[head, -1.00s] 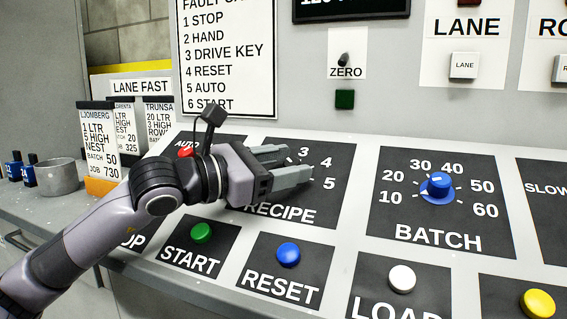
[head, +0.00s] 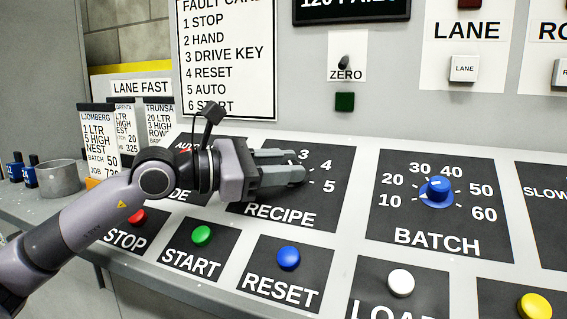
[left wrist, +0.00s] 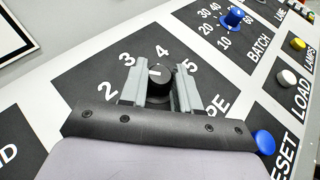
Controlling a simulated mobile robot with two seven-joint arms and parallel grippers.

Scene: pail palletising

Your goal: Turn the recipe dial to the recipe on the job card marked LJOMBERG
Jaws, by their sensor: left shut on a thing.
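The black recipe dial (left wrist: 160,78) sits between the two fingers of my left gripper in the left wrist view. A small white mark shows on its top; the numbers 2, 3, 4 and 5 are printed around it. My left gripper (head: 292,171) is shut on the dial, over the RECIPE panel (head: 330,200) in the head view, where its fingers hide the dial. The job card marked LJOMBERG (head: 97,135) stands at the left. It reads 1 LTR, 5 HIGH, NEST, BATCH 50, and its lower part is behind my arm. My right gripper is not in view.
The blue BATCH dial (head: 437,190) is to the right. The green START button (head: 202,235), blue RESET button (head: 288,257) and white LOAD button (head: 401,283) line the front of the panel. Other cards and a metal cup (head: 59,178) stand at the left.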

